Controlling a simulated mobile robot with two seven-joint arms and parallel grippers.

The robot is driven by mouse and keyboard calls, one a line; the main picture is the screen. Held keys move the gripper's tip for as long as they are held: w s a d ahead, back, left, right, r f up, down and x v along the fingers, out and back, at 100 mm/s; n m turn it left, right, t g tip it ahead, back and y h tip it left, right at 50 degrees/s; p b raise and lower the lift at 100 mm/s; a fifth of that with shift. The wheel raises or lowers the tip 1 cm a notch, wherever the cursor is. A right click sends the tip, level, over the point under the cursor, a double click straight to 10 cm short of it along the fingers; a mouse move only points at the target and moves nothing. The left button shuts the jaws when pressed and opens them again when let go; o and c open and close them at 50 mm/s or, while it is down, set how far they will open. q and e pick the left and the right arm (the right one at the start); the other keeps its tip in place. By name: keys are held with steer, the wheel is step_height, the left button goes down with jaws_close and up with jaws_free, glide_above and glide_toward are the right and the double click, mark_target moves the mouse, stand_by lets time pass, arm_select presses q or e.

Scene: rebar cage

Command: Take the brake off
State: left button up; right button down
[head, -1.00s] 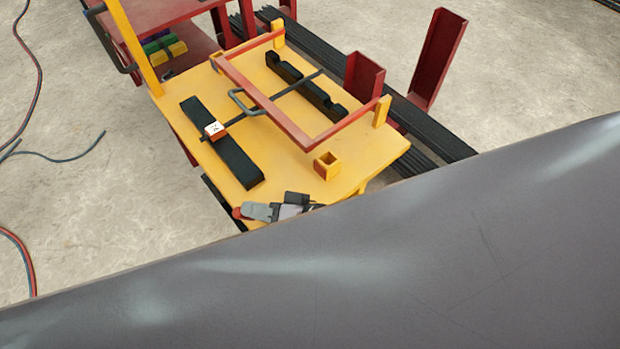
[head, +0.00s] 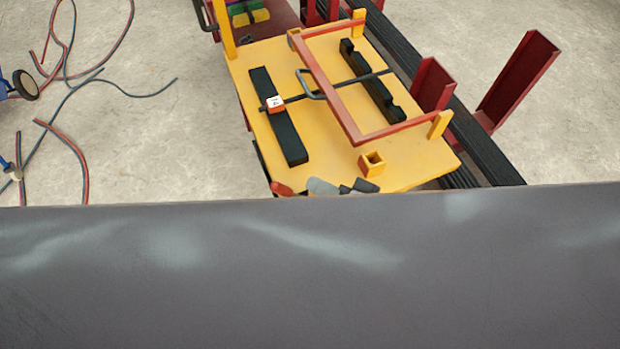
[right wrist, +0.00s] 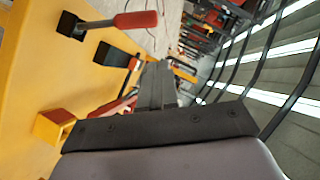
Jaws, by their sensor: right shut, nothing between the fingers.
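The yellow-topped cart (head: 330,130) is in the upper middle of the head view. A red-handled lever (right wrist: 135,20), which looks like the brake, stands at the cart's edge in the right wrist view, on a black mount. Its red tip (head: 282,188) just shows at the cart's near edge in the head view. My right gripper (head: 325,187) is mostly hidden behind the large grey surface in front. In the right wrist view its dark fingers (right wrist: 156,82) are shut and empty, apart from the red handle. My left gripper is not in view.
On the cart are a dark bar with a white tag (head: 285,130), a notched dark bar (head: 372,82), a red frame (head: 335,95) and a yellow square socket (head: 371,164). Hoses (head: 75,150) lie on the left floor.

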steer(key=v, duration=0.6)
steer(key=shift+s+r, duration=0.3)
steer(key=shift+d+f, duration=0.1)
steer(key=shift+d, duration=0.05)
